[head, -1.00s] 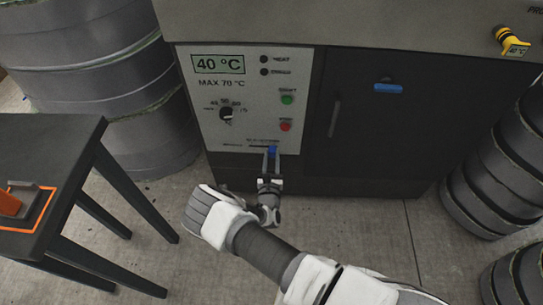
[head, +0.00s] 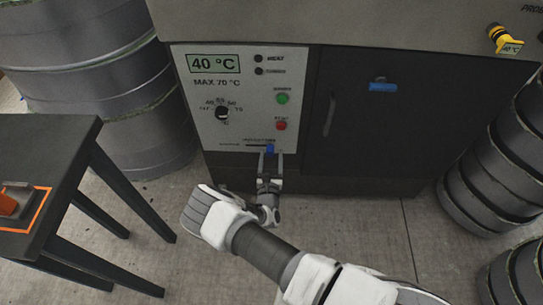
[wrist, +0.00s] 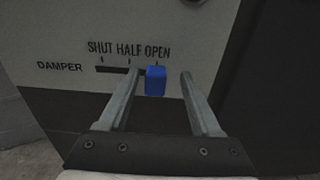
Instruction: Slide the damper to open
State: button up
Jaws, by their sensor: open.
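The damper's blue knob (wrist: 156,81) sits at the right end of its dark slot (wrist: 112,70), under the OPEN mark, in the wrist view. The lettering SHUT HALF OPEN runs above the slot. My gripper (wrist: 160,76) is open, with one finger on each side of the knob and a visible gap to both. In the head view the knob (head: 270,149) shows low on the white control panel (head: 205,130), with my gripper (head: 271,156) reaching it from below.
The oven's dark door (head: 375,125) has a grey handle (head: 331,115) and a blue latch (head: 383,87). A dark table (head: 50,150) stands at left. Stacked grey drums (head: 90,60) stand behind it, and dark round stacks (head: 490,185) stand at right. Floor is clear around my arm.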

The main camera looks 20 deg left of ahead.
jog(key=p+v, duration=0.4)
jog(key=v, duration=1.3)
jog(key=shift+s+d, duration=0.15)
